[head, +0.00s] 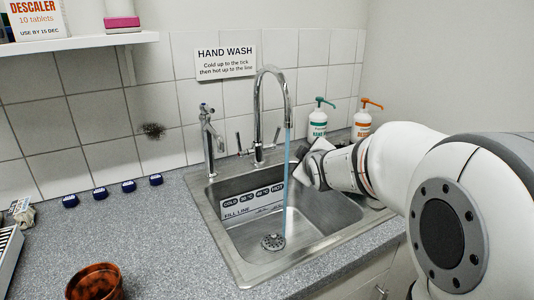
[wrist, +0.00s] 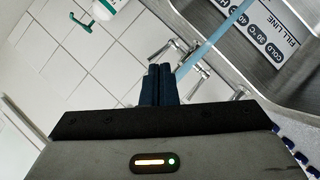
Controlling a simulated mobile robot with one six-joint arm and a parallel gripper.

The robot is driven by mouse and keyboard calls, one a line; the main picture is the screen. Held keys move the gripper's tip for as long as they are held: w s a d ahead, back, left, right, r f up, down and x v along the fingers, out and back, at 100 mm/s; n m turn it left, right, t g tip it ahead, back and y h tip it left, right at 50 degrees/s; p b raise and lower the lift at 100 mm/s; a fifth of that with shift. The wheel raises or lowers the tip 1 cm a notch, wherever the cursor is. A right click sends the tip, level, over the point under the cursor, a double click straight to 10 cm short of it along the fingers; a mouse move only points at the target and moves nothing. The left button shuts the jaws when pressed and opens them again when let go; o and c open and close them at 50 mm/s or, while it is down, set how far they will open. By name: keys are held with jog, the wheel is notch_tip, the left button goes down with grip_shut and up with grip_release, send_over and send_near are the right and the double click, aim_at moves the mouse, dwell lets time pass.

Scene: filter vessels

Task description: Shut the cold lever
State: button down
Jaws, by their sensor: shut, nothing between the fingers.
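The chrome mixer tap (head: 259,110) stands behind the sink, and a blue-tinted stream of water (head: 287,180) runs from its spout into the basin. A lever sits on each side of its base: a left lever (head: 238,142) and a right lever (head: 277,136). I cannot read a cold or hot mark on either. My gripper (head: 303,152) is to the right of the tap, partly hidden by my own wrist. In the wrist view its dark blue fingers (wrist: 158,84) are together and empty, with the tap's metal levers (wrist: 204,72) just beyond and to the right.
The steel sink (head: 240,268) carries a temperature and fill-line label (head: 253,198). A smaller tap (head: 209,140) stands at left. Green (head: 318,120) and orange (head: 363,122) pump bottles stand behind my arm. Blue caps (head: 100,193) and a brown pot (head: 95,283) are on the counter.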

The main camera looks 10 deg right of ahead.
aim_at(278, 133)
jog(key=w+a+f+n+t+y+b, duration=0.1)
jog(key=w+f+n+t+y+b, duration=0.15)
jog(key=w+n+b, duration=0.3)
jog(key=w+f+n+t+y+b, duration=0.2)
jog(key=w+f+n+t+b, duration=0.2)
jog(key=w, duration=0.2)
jog(key=x, duration=1)
jog(key=shift+w+a+r, duration=0.15)
jog(key=shift+w, duration=0.05)
